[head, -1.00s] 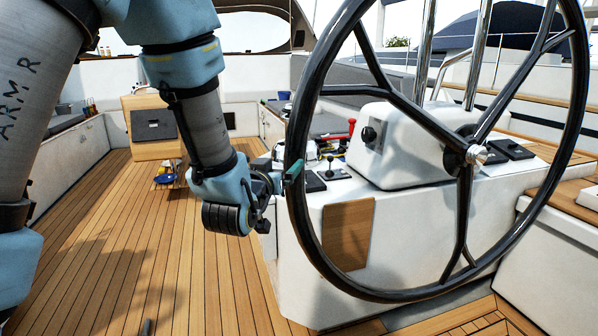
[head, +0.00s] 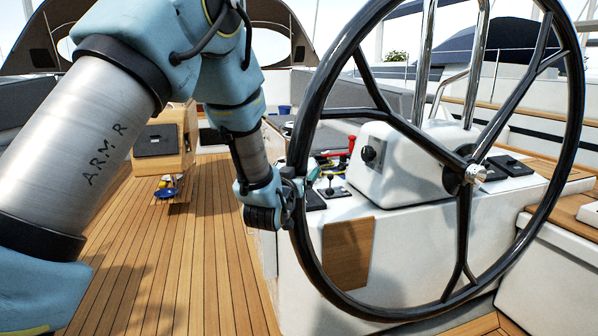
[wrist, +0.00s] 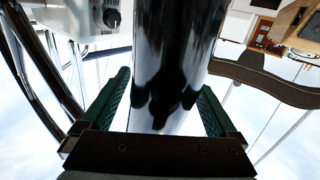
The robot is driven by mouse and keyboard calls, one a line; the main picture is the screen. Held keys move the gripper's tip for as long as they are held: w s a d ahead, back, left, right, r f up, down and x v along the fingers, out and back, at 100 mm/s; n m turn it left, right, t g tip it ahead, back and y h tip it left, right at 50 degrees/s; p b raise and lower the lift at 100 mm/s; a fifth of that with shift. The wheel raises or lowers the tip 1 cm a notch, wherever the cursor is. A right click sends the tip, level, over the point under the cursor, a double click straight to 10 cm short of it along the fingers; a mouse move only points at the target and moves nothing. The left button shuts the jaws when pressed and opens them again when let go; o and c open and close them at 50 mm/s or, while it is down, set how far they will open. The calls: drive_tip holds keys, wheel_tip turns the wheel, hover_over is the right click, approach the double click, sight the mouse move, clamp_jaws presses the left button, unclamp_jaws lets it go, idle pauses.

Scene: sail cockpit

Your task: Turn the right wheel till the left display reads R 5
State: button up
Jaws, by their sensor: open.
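The right wheel (head: 304,240) is a large black-rimmed steering wheel with dark spokes and a silver hub (head: 475,174), standing in front of the white console. My gripper (head: 300,186) is at the left side of its rim in the head view. In the wrist view the dark, glossy rim (wrist: 172,70) runs between the two green fingers of my gripper (wrist: 165,105), which stand open on either side of it with gaps. The left display is not identifiable in these frames, so its reading cannot be told.
The white console (head: 400,225) carries a black lever (head: 331,182), a red-handled lever (head: 350,146) and a dark knob (head: 369,153). A wooden cabinet (head: 185,125) stands farther back left. The teak deck (head: 170,270) is mostly clear.

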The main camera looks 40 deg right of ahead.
clamp_jaws()
idle(0.8)
